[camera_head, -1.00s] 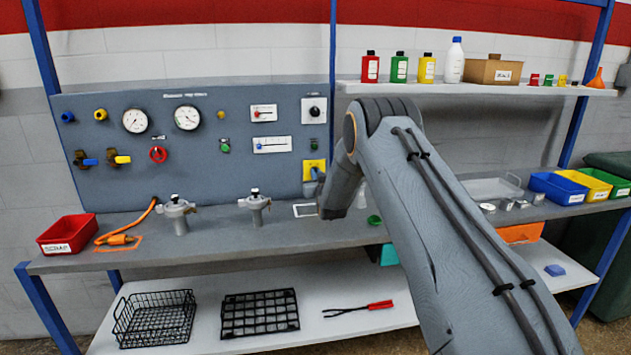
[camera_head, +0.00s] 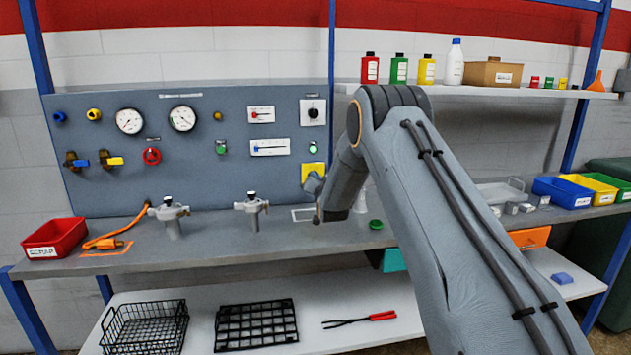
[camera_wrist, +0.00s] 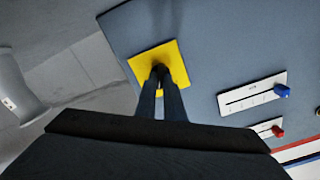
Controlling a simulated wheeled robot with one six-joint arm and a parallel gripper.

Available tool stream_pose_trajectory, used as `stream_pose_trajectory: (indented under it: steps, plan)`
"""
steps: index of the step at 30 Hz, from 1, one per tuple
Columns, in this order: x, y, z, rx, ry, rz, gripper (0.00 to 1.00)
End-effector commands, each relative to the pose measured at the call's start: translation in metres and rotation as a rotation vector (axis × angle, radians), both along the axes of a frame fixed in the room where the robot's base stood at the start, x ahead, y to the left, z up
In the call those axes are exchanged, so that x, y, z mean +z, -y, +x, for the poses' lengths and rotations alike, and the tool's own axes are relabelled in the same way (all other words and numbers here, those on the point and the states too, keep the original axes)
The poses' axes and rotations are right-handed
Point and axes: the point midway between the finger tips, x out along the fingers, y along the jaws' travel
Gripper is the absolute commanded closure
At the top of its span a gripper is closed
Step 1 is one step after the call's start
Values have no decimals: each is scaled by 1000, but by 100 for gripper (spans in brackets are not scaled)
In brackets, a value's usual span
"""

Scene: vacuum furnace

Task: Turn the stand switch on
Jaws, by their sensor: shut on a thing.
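The yellow switch plate (camera_head: 309,168) is on the grey panel, just above the bench top; it also shows in the wrist view (camera_wrist: 147,58). My gripper (camera_head: 314,184) is at this plate, partly hidden by my own wrist in the head view. In the wrist view my gripper (camera_wrist: 160,76) has its two fingers close together at the middle of the plate, shut on the switch's knob. The fingers hide most of the knob, so its angle cannot be told. A small green lamp (camera_head: 313,148) above the plate looks bright.
A black rotary knob (camera_head: 313,112) on a white plate and a slider plate (camera_head: 269,147) are near on the panel. Two metal fittings (camera_head: 252,207) stand on the bench left of my arm. A small green lid (camera_head: 376,224) lies below my wrist.

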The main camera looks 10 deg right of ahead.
Motion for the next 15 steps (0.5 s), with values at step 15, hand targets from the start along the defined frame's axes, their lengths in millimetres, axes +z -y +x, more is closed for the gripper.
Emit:
stream_pose_trajectory:
  steps: [15]
  plan:
    - [0, 0, 0, -1, -1, 9, 78]
